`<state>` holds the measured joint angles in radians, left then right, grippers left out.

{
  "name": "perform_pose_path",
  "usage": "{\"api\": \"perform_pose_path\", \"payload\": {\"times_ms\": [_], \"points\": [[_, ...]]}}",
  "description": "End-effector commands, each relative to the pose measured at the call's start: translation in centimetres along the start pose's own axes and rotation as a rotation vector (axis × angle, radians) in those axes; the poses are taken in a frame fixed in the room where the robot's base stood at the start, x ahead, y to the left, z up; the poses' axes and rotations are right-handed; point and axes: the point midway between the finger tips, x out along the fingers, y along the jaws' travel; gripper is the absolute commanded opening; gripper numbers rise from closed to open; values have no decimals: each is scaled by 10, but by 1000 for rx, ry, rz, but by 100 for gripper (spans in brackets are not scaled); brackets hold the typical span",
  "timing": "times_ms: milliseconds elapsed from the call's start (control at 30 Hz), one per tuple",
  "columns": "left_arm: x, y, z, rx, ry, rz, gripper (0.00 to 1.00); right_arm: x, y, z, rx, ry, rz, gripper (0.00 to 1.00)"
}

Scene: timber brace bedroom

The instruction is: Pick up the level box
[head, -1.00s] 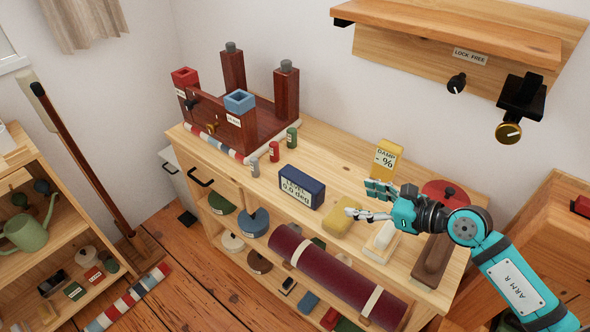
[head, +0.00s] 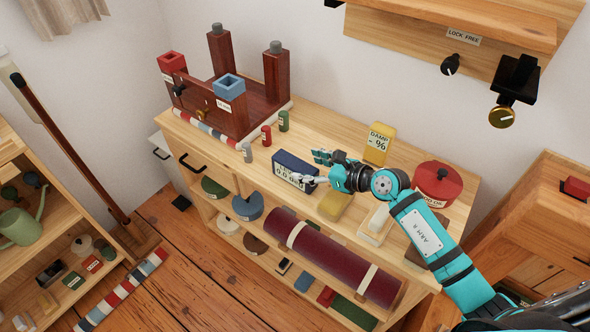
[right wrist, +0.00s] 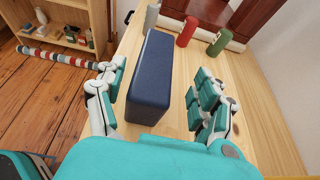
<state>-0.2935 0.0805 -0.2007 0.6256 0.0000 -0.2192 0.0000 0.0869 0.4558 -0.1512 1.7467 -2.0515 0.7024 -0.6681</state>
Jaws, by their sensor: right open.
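The level box, taken to be the dark blue box (head: 290,165) with a white label on its front, stands on the wooden bench top (head: 345,135). In the right wrist view the blue box (right wrist: 152,80) stands between the two sets of fingers, with gaps on both sides. My right gripper (head: 316,169) is open at the box's right end, and its fingers hide part of that end. It also shows open in the right wrist view (right wrist: 157,100). My left gripper is not in view.
A yellow DAMP % box (head: 379,143), a red round tin (head: 438,182), a yellow block (head: 334,204) and a cream block (head: 375,222) are near my right arm. Small grey, red (head: 266,135) and green cylinders stand left of the box. A dark red wooden frame (head: 262,100) is behind them.

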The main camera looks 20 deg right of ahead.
Motion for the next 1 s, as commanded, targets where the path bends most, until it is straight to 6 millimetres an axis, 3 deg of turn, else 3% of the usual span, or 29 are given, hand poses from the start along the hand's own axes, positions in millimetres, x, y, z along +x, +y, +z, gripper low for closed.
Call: {"api": "perform_pose_path", "payload": {"times_ms": [100, 300, 600, 1000], "points": [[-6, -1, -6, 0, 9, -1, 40, 17, 5, 4, 5, -3, 1, 70], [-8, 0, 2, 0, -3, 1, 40, 43, 6, 3, 2, -2, -1, 70], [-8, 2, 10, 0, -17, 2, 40, 48, 7, 2, 1, -1, 0, 70], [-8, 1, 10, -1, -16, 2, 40, 48, 7, 2, 1, -1, 0, 18]]}}
